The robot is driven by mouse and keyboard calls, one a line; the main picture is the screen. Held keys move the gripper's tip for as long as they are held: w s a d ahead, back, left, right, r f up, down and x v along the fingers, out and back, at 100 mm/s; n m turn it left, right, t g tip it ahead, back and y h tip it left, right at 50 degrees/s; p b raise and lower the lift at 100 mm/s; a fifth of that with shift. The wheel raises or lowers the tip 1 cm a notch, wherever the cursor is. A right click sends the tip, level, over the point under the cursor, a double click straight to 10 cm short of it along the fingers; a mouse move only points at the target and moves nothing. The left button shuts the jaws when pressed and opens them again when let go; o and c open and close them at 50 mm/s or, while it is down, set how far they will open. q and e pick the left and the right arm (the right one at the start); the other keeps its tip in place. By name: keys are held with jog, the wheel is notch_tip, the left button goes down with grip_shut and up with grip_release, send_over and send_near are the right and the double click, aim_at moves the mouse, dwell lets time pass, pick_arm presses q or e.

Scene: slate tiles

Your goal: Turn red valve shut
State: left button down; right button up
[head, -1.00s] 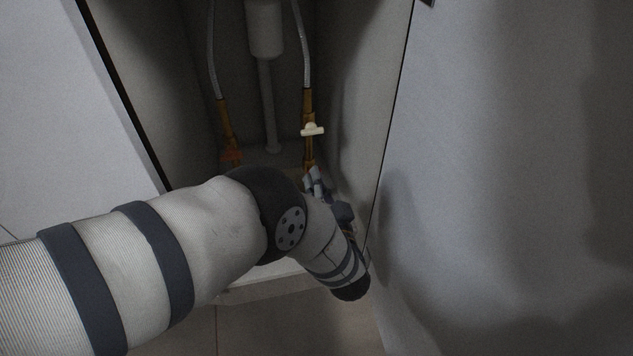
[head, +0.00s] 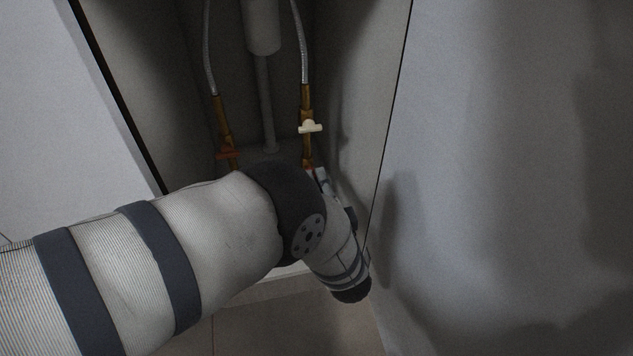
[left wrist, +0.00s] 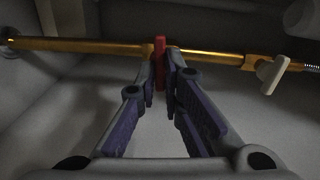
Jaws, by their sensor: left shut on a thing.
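The red valve handle (left wrist: 160,63) stands across a brass pipe (left wrist: 90,45) in the left wrist view. The two fingertips of my left gripper (left wrist: 163,72) are shut on it, one on each side. In the head view my left gripper (head: 321,178) is low on the right-hand pipe, below the cream valve handle (head: 310,127). My own arm hides most of the gripper there, and the red handle barely shows. The cream handle also shows in the left wrist view (left wrist: 272,75), farther right on the same pipe. My right gripper is in neither view.
A second pipe with an orange-red handle (head: 229,153) stands to the left in the cabinet. A white drain pipe (head: 262,28) hangs between the hoses. The cabinet's right side wall (head: 365,90) is close to my left wrist.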

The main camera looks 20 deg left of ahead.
pick_arm(q)
jog(key=shift+s+f+m, duration=0.1)
jog(key=shift+f+m, duration=0.05)
jog(key=shift+m, duration=0.45)
jog(key=c, duration=1.7)
grip_release()
